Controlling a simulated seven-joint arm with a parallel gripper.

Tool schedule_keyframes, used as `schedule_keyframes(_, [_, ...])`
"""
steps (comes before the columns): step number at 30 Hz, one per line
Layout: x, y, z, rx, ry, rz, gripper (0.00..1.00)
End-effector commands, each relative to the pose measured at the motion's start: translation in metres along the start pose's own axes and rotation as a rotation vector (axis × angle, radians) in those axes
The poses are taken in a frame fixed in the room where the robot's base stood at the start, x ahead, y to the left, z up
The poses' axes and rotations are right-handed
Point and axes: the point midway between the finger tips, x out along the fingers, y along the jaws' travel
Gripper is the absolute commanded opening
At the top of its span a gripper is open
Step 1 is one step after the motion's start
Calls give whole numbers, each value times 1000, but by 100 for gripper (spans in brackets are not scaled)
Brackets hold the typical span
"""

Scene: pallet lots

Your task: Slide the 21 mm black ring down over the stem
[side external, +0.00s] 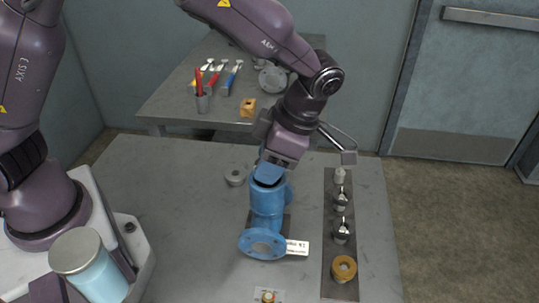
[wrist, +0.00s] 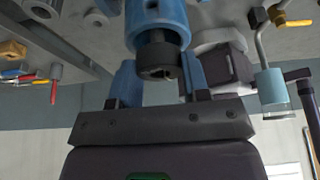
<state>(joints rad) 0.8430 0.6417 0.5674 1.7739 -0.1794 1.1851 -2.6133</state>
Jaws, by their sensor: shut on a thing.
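A blue valve body (side external: 266,208) with a round flange stands on the grey table in the side external view. My gripper (side external: 268,172) is at the top of it, pointing down. In the wrist view, my gripper (wrist: 160,80) has its two blue fingers on either side of a black ring-like part (wrist: 158,58), and is shut on it. The black part is in line with the valve body (wrist: 157,18) and close against its end.
A dark strip (side external: 328,262) at the right carries several small fittings and a brass ring (side external: 343,268). A white tag (side external: 297,247) is beside the flange. A grey disc (side external: 235,176) lies left of the valve. A lidded jar (side external: 92,268) stands at lower left. The left table area is clear.

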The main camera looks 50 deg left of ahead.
Motion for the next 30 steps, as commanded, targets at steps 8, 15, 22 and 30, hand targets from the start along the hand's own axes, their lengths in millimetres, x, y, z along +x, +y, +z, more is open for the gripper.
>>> schedule_keyframes(8, [7,0,2,0,2,-1,20])
schedule_keyframes(15, [9,0,3,0,1,0,20])
schedule_keyframes(22, [8,0,3,0,1,0,70])
schedule_keyframes(30, [8,0,3,0,1,0,86])
